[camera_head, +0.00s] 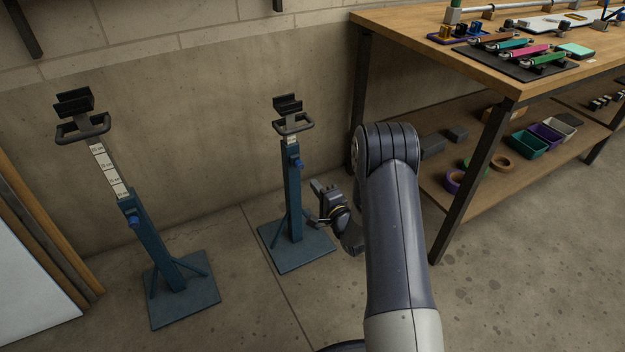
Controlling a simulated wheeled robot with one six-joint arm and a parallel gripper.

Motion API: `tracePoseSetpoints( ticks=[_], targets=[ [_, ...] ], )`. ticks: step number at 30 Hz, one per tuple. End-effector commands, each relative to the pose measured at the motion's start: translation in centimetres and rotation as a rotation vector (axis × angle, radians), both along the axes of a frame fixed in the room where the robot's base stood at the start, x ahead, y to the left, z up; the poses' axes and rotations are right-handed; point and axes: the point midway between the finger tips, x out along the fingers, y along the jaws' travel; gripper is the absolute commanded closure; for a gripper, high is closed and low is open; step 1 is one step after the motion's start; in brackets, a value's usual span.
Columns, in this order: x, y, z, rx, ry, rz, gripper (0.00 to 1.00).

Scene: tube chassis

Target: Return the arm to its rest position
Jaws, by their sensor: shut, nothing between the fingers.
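My arm (392,230) rises from the bottom of the head view, dark grey with a light grey lower part, and bends at a rounded joint near the middle. Part of the wrist is hidden behind the arm.
A second blue stand (155,240) is at the left. A wooden workbench (420,32) with tools on top and bins on its lower shelf (480,190) is close at the right. White panel (30,290) leans at far left. Concrete floor (235,300) is clear between the stands.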

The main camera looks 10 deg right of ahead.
Motion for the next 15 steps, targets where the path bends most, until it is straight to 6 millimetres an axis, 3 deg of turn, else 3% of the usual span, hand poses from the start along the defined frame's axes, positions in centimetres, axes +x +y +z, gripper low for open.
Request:
tracePoseSetpoints(
  ticks=[7,15],
  targets=[
    [-4.2,-1.4,0.1,0.002,0.005,-0.002,1.00],
    [-6.0,-1.9,0.0,0.001,0.000,0.000,1.00]
  ],
)
